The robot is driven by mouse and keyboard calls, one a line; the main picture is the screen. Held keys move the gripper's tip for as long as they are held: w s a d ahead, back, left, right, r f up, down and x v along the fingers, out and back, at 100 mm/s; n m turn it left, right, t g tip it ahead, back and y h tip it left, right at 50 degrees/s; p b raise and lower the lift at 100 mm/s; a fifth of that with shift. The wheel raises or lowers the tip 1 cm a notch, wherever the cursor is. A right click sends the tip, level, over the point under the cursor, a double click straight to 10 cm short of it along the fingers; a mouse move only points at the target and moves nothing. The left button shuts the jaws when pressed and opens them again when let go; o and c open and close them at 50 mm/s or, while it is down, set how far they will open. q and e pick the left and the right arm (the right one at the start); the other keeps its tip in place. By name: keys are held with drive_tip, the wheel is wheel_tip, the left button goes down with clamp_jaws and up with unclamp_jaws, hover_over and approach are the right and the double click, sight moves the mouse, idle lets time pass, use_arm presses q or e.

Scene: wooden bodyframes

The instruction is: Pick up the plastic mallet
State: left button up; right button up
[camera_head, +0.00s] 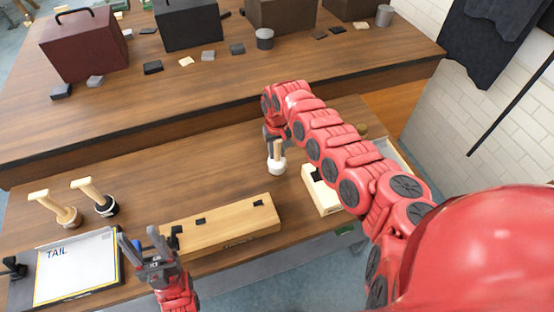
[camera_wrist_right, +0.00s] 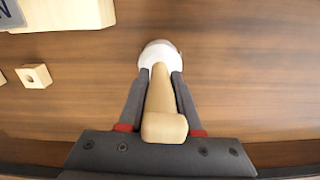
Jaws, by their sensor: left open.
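The mallet with a white head and a light wooden handle, taken as the plastic mallet (camera_head: 277,167), stands upright, head down, on the near bench. In the right wrist view its handle (camera_wrist_right: 163,105) points toward the camera and the white head (camera_wrist_right: 158,53) shows beyond the fingertips. My right gripper (camera_wrist_right: 161,75) has its dark fingers close against both sides of the handle, shut on it. The head seems to rest on the bench. In the head view my right gripper (camera_head: 274,137) is partly hidden by its wrist. My left gripper (camera_head: 141,243) is open and empty at the front left.
A long wooden block (camera_head: 222,228), a white board marked TAIL (camera_head: 72,272) and a pale wooden piece (camera_head: 322,195) lie nearby. Boxes stand on the back bench (camera_head: 110,115).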

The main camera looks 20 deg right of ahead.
clamp_jaws()
